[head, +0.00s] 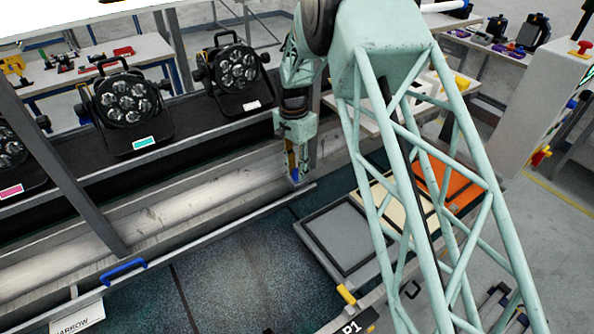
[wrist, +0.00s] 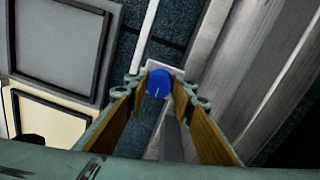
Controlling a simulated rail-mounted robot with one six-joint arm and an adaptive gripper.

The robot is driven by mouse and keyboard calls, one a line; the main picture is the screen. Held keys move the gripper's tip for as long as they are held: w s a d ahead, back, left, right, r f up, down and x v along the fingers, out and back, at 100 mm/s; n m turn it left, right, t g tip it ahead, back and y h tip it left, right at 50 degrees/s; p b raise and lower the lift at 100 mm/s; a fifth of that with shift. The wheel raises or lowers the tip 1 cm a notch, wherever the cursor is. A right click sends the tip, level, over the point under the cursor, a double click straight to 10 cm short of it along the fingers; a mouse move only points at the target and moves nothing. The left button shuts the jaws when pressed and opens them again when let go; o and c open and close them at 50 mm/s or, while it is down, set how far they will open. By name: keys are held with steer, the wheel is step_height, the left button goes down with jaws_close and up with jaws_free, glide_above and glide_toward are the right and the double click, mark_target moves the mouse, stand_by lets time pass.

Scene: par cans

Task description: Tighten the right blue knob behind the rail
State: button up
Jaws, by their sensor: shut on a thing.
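The right blue knob (wrist: 159,84) shows between my fingers in the wrist view, with a thin marking line on its face and a pale plate around it. In the head view only a small bit of blue (head: 295,176) shows at my fingertips. My gripper (head: 294,168) points down at the right end of the thin metal rail (head: 220,229). In the wrist view my gripper (wrist: 161,86) has its yellow-brown fingers on both sides of the knob, shut on it. How far the knob is turned cannot be told.
Par cans (head: 125,100) (head: 238,73) stand on the dark shelf behind the metal trough (head: 160,220). Grey (head: 345,235), cream and orange (head: 450,186) trays lie to the right of my gripper, near my arm.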

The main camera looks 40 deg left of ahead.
mark_target(296, 170)
steer(key=shift+m, duration=0.6)
steer(key=o, duration=0.9)
steer(key=r, duration=1.2)
steer(key=shift+a, duration=0.35)
steer(key=shift+w, duration=0.1)
